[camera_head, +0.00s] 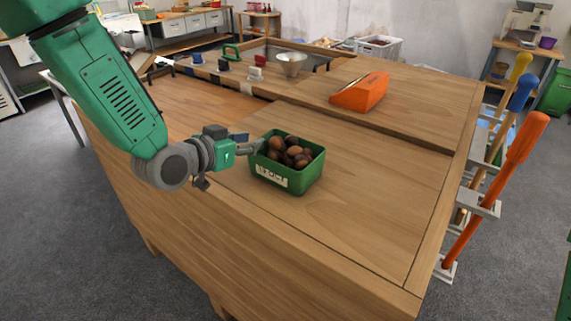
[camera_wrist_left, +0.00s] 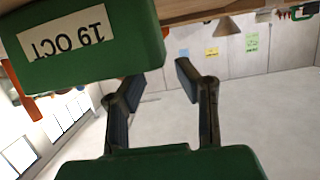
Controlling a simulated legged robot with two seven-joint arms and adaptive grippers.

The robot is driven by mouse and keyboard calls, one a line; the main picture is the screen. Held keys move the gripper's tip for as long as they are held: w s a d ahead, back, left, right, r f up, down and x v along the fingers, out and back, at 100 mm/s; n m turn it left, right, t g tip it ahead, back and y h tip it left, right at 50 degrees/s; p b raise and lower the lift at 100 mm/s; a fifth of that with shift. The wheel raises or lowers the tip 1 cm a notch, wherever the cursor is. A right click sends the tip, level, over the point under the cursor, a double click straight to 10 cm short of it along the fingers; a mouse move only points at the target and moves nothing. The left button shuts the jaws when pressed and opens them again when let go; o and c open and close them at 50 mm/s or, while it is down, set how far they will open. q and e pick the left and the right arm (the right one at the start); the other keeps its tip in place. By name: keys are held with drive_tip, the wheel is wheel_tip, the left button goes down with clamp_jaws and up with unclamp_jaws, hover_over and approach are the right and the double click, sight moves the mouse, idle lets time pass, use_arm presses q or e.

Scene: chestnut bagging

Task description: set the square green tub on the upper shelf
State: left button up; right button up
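The square green tub (camera_head: 287,182) stands upright on the wooden tabletop, filled with brown chestnuts (camera_head: 288,151). A white label is on its near face. In the left wrist view the tub (camera_wrist_left: 130,62) fills the upper left, its label upside down and reading 19 OCT. My left gripper (camera_head: 254,144) is at the tub's left rim. In the left wrist view its two fingers (camera_wrist_left: 158,85) are apart with nothing between them. I cannot tell whether a finger touches the rim. My right gripper is not in view. A raised wooden level (camera_head: 425,108) runs behind the tub.
An orange wedge-shaped box (camera_head: 360,92) sits on the raised level. Long-handled tools (camera_head: 508,163) hang at the table's right side. The tabletop right of the tub is clear.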

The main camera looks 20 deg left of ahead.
use_arm(q)
drive_tip(key=x, duration=0.4)
drive_tip(key=shift+w+a+f+p, duration=0.15)
drive_tip(key=shift+w+f+p, duration=0.1)
drive_tip(key=shift+f+p, duration=0.1)
drive_tip(key=shift+s+a, duration=0.1)
drive_tip(key=shift+a, duration=0.05)
drive_tip(key=shift+c, duration=1.1)
clamp_jaws()
drive_tip(key=shift+r, duration=0.1)
